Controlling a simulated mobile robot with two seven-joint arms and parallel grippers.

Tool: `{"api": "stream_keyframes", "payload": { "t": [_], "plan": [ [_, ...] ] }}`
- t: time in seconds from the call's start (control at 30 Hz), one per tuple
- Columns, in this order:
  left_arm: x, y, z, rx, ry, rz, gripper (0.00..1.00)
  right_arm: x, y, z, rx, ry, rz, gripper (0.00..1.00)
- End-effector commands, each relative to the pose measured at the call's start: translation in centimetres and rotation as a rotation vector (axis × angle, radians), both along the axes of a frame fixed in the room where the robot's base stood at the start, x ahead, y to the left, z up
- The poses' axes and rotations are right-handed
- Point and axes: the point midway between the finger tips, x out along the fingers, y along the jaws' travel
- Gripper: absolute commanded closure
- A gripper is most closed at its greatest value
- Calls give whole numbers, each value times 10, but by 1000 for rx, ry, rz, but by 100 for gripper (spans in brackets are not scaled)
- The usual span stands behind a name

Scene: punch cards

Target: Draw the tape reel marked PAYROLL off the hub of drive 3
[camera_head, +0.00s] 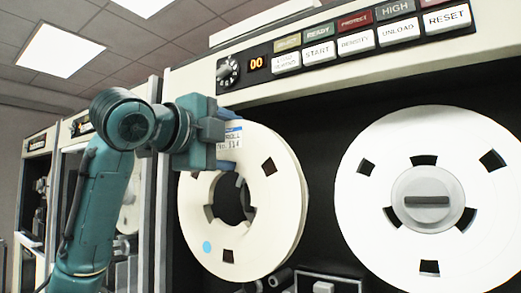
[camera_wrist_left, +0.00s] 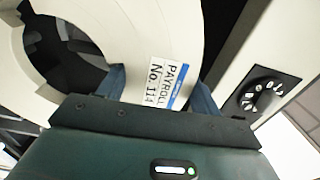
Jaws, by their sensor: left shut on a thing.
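The cream tape reel (camera_head: 285,190) stands upright at the left of the near drive's dark front. Its label reads PAYROLL No. 114 in the left wrist view (camera_wrist_left: 165,85). Its middle opening looks dark, with no hub showing in it; whether it is clear of the hub I cannot tell for sure. My left gripper (camera_head: 228,140) is shut on the reel's upper-left rim, with the label between its fingers (camera_wrist_left: 158,90). No drive number is readable. My right gripper is not in view.
A second white reel (camera_head: 360,215) sits on a grey hub (camera_head: 421,200) at the right. A button panel (camera_head: 350,38) with a dial (camera_head: 228,71) runs above. Tape parts (camera_head: 280,278) lie below the held reel. More drive cabinets (camera_head: 38,185) stand at the left.

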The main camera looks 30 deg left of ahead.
Motion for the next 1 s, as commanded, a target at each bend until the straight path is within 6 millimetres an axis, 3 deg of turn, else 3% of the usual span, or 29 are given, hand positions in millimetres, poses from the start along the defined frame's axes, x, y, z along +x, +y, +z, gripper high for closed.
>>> {"api": "stream_keyframes", "payload": {
  "t": [1.0],
  "plan": [
    [-94, 8, 2, -2, -8, 0, 76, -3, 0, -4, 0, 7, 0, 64]
  ]
}}
